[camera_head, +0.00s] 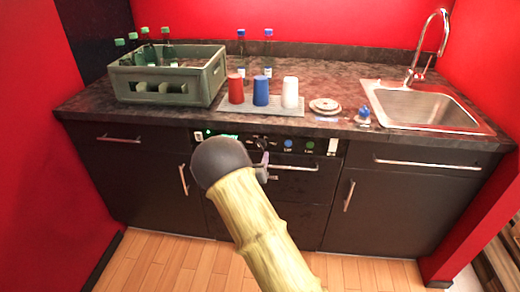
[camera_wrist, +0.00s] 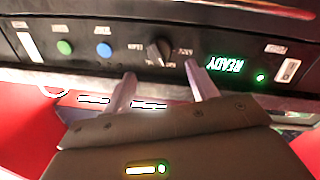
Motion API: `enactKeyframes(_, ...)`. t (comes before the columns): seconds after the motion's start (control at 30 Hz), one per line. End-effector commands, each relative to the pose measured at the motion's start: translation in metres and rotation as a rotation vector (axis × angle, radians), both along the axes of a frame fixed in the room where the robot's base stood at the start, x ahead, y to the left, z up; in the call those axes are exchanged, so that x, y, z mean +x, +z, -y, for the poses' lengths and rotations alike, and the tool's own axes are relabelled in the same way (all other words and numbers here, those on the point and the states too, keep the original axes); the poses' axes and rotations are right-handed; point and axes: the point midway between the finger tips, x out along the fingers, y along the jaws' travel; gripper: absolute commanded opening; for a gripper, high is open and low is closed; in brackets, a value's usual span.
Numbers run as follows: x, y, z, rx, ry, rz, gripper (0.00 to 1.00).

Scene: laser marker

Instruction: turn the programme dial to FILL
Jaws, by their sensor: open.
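The programme dial (camera_wrist: 158,50) is a dark knob on the black control panel (camera_wrist: 215,42) in the wrist view. Small white labels surround it, but I cannot read them surely or tell its setting. My gripper (camera_wrist: 162,88) is open, with its two pale fingers spread on either side of the dial's line and their tips near the panel's lower edge. Nothing is between the fingers. In the head view my arm hides much of my gripper and part of the panel, and the dial is not clear there.
A green READY display (camera_wrist: 226,64) is lit beside the dial. A blue button (camera_wrist: 103,50) and a green button (camera_wrist: 65,47) are on its other side. Above the panel, the counter holds a bottle crate (camera_head: 165,88), a blue cup (camera_head: 261,90) and a sink (camera_head: 425,105).

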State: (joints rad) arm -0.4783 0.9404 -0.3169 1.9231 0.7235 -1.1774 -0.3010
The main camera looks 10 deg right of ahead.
Motion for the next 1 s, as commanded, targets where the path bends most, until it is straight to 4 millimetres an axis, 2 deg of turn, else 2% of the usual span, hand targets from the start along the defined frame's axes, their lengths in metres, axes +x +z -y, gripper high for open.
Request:
enactKeyframes(0.2,0.035,0.000,0.017,-0.001,-0.004,0.002,0.58)
enactKeyframes(0.33,0.050,0.000,0.019,0.000,0.003,0.002,0.58)
enactKeyframes(0.53,0.058,0.000,0.014,-0.001,0.015,-0.001,0.58)
enactKeyframes(0.73,0.058,0.000,0.021,0.000,0.005,0.000,0.58)
enactKeyframes(0.97,0.058,0.000,0.026,0.000,-0.003,0.000,0.13)
enactKeyframes(1.0,0.058,0.000,0.027,0.000,-0.003,0.000,0.13)
